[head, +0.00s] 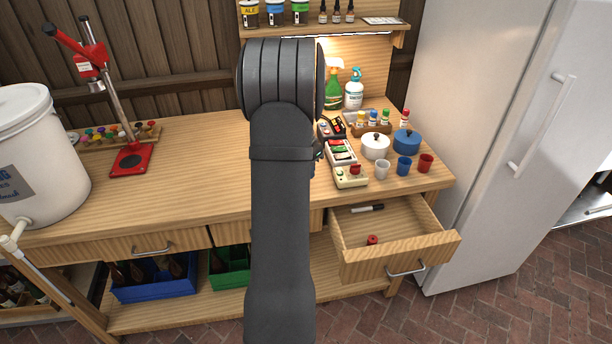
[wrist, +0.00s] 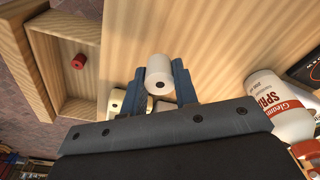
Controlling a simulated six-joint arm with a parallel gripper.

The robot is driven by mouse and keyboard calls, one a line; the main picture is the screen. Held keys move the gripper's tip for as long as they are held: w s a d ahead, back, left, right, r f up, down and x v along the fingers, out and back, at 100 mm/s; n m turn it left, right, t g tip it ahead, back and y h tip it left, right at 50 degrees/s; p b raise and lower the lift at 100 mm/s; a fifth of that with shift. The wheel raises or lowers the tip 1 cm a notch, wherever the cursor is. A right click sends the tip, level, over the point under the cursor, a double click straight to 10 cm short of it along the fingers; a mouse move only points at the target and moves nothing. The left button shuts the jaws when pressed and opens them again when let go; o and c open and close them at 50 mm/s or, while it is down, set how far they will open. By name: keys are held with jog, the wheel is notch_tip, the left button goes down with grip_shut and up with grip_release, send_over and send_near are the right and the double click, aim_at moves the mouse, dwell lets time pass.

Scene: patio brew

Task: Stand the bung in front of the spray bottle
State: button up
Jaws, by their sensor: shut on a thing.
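My gripper (wrist: 162,88) is shut on a white, round-ended piece with a dark hole, which I take for the bung (wrist: 158,70). It is held between the two fingers over bare bench wood; I cannot tell whether it touches the bench. A white bottle marked "SPRAY" (wrist: 281,108) is at the right of the wrist view, apart from the bung. I cannot make it out in the head view, where my arm hides part of the bench. A green bottle with a trigger top (head: 333,90) stands at the back of the bench, beside a white and blue bottle (head: 354,92).
The drawer (head: 435,246) is open, with a red piece (head: 372,240) and a marker (head: 366,208) in it. Small devices (head: 350,177), a white pot (head: 375,146), a blue pot (head: 406,141) and cups (head: 404,166) crowd the right.

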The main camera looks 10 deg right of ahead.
jog(key=shift+f, duration=1.45)
jog(key=shift+f, duration=0.1)
jog(key=shift+f, duration=0.1)
jog(key=o, duration=1)
jog(key=shift+c, duration=0.2)
notch_tip(320, 180, up, 12)
jog(key=a, duration=0.1)
jog(key=shift+s, duration=0.45)
jog(key=shift+a, duration=0.1)
